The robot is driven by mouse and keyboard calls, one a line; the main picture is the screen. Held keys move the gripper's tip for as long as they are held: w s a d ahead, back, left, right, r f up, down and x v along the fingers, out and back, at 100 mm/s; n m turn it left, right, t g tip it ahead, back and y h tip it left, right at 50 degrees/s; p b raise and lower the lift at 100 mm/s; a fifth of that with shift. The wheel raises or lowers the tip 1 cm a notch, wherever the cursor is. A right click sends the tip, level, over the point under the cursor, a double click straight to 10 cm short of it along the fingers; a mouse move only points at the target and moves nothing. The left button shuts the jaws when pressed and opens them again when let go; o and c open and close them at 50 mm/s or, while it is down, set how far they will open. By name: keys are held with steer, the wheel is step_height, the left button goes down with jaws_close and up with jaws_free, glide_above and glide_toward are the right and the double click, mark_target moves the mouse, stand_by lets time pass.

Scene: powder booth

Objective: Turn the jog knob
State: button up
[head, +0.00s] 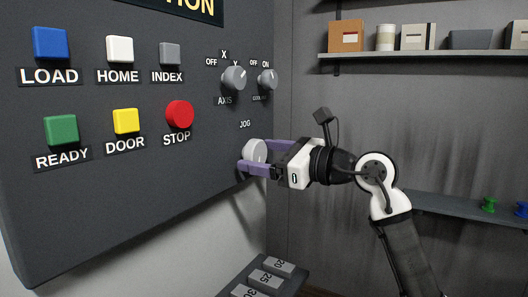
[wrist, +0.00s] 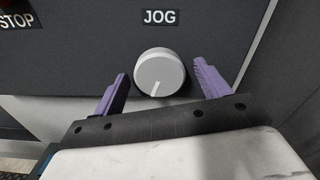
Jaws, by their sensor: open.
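The jog knob (head: 255,151) is a light grey round dial on the dark panel, below the JOG label. In the wrist view the knob (wrist: 159,73) shows a white pointer line running down and slightly left. My gripper (head: 259,157) has purple fingers, one above and one below the knob in the head view. In the wrist view my gripper (wrist: 160,85) is open, with one finger left and one right of the knob. Whether the fingertips reach past the knob's face is hard to tell.
The panel (head: 130,200) also carries the AXIS knob (head: 234,78), a smaller coolant knob (head: 267,79), the red STOP button (head: 180,114) and several other buttons. Shelves (head: 420,54) line the right wall.

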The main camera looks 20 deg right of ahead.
steer(key=c, duration=1)
steer(key=shift+o, duration=0.2)
steer(key=shift+f+m+b, duration=0.15)
steer(key=shift+m+b, duration=0.35)
steer(key=shift+b, duration=0.05)
steer(key=shift+m, duration=0.5)
steer(key=o, duration=1)
steer(key=shift+c, duration=0.2)
